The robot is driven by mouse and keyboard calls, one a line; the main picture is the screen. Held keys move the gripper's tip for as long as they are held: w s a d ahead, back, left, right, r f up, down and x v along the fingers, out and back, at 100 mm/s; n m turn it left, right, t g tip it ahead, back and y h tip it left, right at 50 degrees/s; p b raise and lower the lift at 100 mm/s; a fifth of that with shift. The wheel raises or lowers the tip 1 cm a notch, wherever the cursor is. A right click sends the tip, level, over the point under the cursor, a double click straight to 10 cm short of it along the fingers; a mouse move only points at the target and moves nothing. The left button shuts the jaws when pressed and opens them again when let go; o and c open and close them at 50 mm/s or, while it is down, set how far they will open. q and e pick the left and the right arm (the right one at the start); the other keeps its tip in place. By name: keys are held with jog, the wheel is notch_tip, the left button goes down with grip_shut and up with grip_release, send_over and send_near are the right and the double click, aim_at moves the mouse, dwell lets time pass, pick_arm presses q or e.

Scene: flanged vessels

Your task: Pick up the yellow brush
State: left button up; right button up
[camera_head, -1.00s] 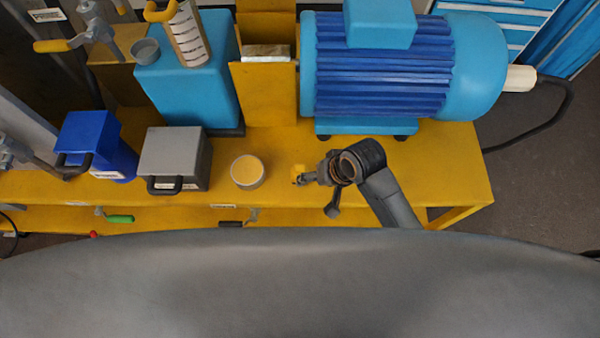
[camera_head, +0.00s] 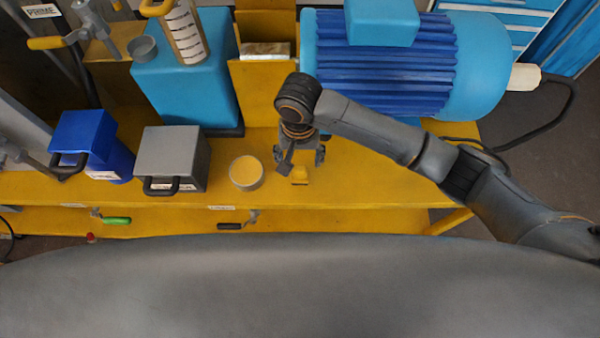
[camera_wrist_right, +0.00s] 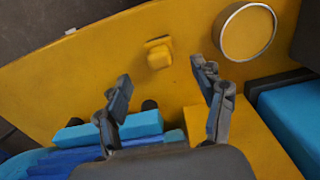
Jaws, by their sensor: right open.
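The yellow brush (camera_head: 299,175) is a small yellow piece on the yellow bench top, near its front edge, just right of a round tin. In the right wrist view the brush (camera_wrist_right: 158,56) shows beyond the fingertips, between the lines of the two fingers. My right gripper (camera_head: 303,161) is open and empty, with its fingers spread on either side of the brush's line and pointing toward it. It also shows in the right wrist view (camera_wrist_right: 161,76). A gap remains between fingers and brush there. My left gripper is not in view.
The round tin with yellow contents (camera_head: 247,172) stands close left of the brush. A grey box (camera_head: 172,155) and a blue container (camera_head: 88,140) stand further left. The blue motor (camera_head: 385,65) is behind my right arm. Bare bench top lies right of the brush.

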aim_at(300, 168)
notch_tip(300, 168, down, 9)
jog(key=shift+w+d+r, duration=0.1)
jog(key=shift+w, duration=0.05)
jog(key=c, duration=1.2)
